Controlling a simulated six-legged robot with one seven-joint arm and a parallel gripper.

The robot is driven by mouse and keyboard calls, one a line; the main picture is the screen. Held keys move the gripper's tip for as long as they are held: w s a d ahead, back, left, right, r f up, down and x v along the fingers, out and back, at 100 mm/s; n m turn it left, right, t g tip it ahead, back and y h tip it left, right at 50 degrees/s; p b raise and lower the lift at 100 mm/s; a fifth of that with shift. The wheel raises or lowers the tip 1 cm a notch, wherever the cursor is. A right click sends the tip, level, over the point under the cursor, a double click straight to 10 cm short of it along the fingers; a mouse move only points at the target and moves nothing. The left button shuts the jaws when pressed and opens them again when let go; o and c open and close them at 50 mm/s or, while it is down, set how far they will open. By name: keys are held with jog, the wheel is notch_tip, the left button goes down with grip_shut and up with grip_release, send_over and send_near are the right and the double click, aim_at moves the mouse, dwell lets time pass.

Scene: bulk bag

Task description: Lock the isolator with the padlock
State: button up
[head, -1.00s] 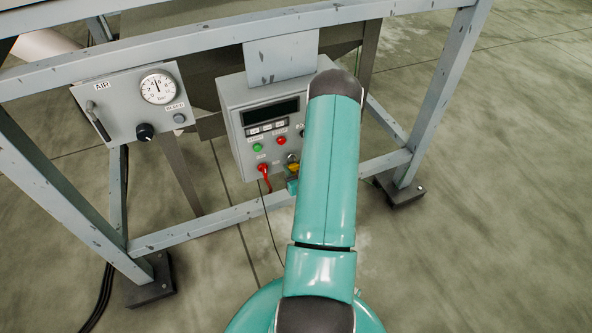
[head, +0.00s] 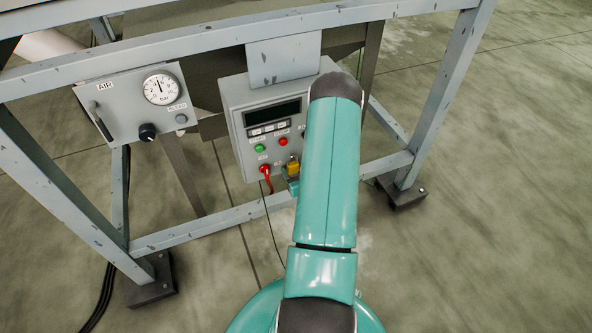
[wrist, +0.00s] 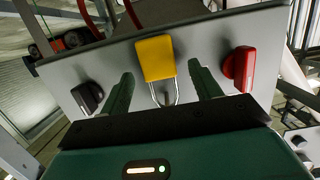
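The yellow padlock (wrist: 156,58) is at the control box face in the wrist view, its metal shackle (wrist: 177,92) pointing toward the bottom of the picture. What its shackle passes around is not clear. It also shows as a small yellow block in the head view (head: 293,167). My gripper (wrist: 163,82) is open, one finger on each side of the padlock, with visible gaps. In the head view my arm hides most of the gripper. The red rotary handle (wrist: 240,68), apparently the isolator, is right of the padlock in the wrist view and left of it in the head view (head: 264,169).
A black knob (wrist: 88,97) is on the box's other side. The grey control box (head: 236,120) carries a display, green and red buttons. A frame rail (head: 225,217) runs below it. An air panel (head: 125,105) is at left. A red cable hangs below the red handle.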

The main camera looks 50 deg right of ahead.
jog(key=v, duration=1.4)
jog(key=shift+w, duration=0.1)
